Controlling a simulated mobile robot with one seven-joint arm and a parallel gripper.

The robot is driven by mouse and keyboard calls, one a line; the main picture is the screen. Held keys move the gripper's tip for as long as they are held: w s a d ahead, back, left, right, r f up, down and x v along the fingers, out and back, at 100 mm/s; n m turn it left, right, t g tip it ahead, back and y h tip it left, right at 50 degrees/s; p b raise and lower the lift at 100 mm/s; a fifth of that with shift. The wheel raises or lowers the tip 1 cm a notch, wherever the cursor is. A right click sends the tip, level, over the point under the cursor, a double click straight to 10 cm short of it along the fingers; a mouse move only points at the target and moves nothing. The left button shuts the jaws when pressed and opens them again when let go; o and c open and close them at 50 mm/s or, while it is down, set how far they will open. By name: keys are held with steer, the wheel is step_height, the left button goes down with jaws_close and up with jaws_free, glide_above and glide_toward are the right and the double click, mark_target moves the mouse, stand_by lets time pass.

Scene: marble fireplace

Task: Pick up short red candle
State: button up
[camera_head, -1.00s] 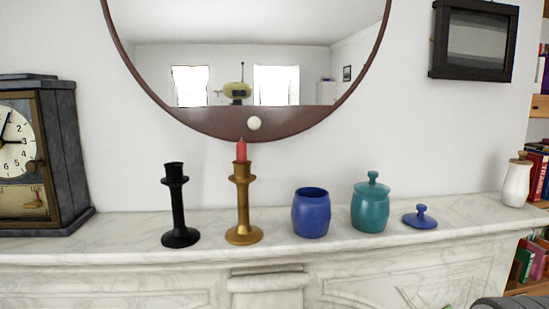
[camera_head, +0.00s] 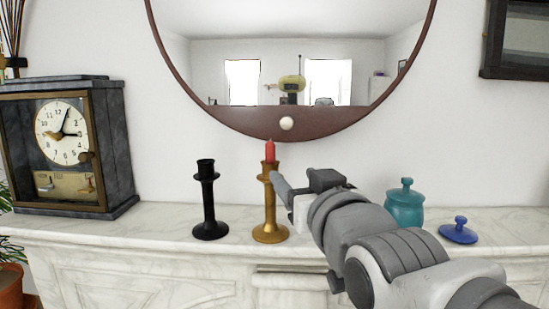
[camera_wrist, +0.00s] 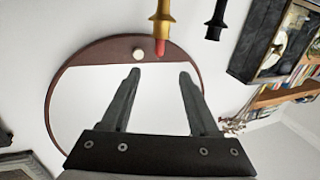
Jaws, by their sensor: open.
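The short red candle (camera_head: 270,151) stands upright in the top of a gold candlestick (camera_head: 269,205) on the marble mantel. There the red candle (camera_wrist: 160,48) appears upside down beyond the fingertips, below the gold candlestick (camera_wrist: 161,22). The gripper does not touch the candle in that view.
An empty black candlestick (camera_head: 208,205) stands left of the gold one. A clock (camera_head: 70,140) is at the left on the mantel (camera_head: 160,225). A teal lidded jar (camera_head: 404,205) and a blue lid (camera_head: 458,232) are to the right. A round mirror (camera_head: 290,124) hangs behind.

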steer(key=p, duration=0.2)
glide_toward(271, 158)
steer(key=x, duration=0.5)
steer(key=shift+w+r, duration=0.2)
steer(key=shift+r, duration=0.15)
steer(key=shift+f+p+x, duration=0.2)
steer(key=shift+p+x, duration=0.3)
steer(key=shift+x, duration=0.85)
steer(key=shift+f+p+x, duration=0.15)
steer(key=shift+p+x, duration=0.35)
steer(key=shift+x, duration=0.85)
steer(key=shift+c, duration=0.2)
jaws_close()
